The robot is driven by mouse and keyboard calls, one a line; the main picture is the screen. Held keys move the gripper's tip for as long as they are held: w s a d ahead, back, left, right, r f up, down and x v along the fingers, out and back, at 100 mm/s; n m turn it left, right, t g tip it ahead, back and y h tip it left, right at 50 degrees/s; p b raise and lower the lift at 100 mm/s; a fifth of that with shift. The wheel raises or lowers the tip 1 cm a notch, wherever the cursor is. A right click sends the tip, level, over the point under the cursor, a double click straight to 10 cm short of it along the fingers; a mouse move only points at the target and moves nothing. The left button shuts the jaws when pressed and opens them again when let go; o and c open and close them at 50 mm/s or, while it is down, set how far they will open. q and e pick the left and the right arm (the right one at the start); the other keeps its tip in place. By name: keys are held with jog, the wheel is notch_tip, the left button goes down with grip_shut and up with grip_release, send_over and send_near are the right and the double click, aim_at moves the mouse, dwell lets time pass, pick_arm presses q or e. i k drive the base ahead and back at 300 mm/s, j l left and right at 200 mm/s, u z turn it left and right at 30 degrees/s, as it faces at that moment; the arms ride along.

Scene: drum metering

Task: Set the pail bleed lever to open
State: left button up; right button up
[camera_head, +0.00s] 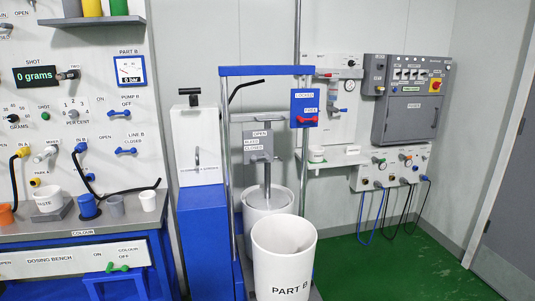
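The pail bleed plate (253,154) is a small grey panel on the pail pump, in the middle of the head view. Its labels read OPEN at the top, BLEED in the middle and CLOSED below. Its lever is too small and grey for me to tell its setting. A grey rod runs down from the plate into a white pail (256,203). Neither of my grippers is in view.
A white PART B drum (283,262) stands in front of the pail. A blue frame (260,71) rises around the pump, with a blue LOCKED/FREE plate (305,97) and red lever (307,118) at right. The dosing bench (60,232) is left. Green floor (400,265) is clear at right.

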aim_at(254, 157)
jog(key=i+u, duration=0.1)
jog(key=i, duration=0.45)
jog(key=i+l+u, duration=0.1)
jog(key=i, duration=0.45)
jog(key=i+l+u, duration=0.1)
jog(key=i, duration=0.45)
